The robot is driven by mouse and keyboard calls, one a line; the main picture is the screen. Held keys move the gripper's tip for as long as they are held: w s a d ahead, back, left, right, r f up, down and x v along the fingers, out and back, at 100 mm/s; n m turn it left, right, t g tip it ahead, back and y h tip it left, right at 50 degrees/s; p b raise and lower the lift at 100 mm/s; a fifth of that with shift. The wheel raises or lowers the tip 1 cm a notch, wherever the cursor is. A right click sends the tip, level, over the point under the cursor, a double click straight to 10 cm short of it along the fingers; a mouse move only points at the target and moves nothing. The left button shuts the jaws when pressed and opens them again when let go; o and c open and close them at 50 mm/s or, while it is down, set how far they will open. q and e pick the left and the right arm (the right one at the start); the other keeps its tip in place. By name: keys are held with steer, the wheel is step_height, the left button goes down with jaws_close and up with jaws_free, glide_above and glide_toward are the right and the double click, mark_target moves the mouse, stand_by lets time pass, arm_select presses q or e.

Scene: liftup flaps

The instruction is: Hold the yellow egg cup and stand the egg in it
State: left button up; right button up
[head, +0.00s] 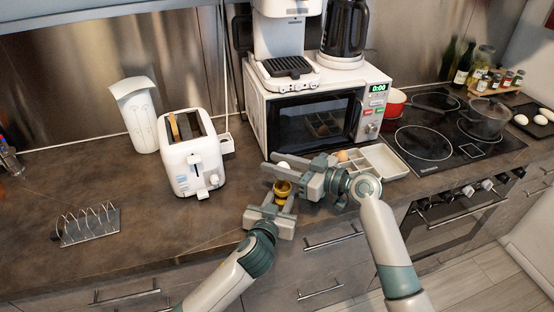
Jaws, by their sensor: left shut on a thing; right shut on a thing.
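The yellow egg cup (283,188) is held upright above the front part of the counter by my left gripper (276,208), which is shut on it. A white egg (283,165) shows between the fingers of my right gripper (287,171), which is shut on it. The egg is directly above the cup in the picture. A right finger covers the egg's lower part and the cup's rim, so I cannot tell whether the egg touches the cup.
A white compartment tray (388,160) with a brown egg (342,156) lies behind my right gripper. A microwave (312,118) stands behind, a toaster (192,160) and a wire rack (88,224) to the left. The hob (424,142) is right. The counter between rack and grippers is clear.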

mark_target(277, 186)
steer(key=shift+f, duration=2.15)
steer(key=o, duration=0.8)
steer(key=shift+f, duration=0.1)
steer(key=v, duration=1.2)
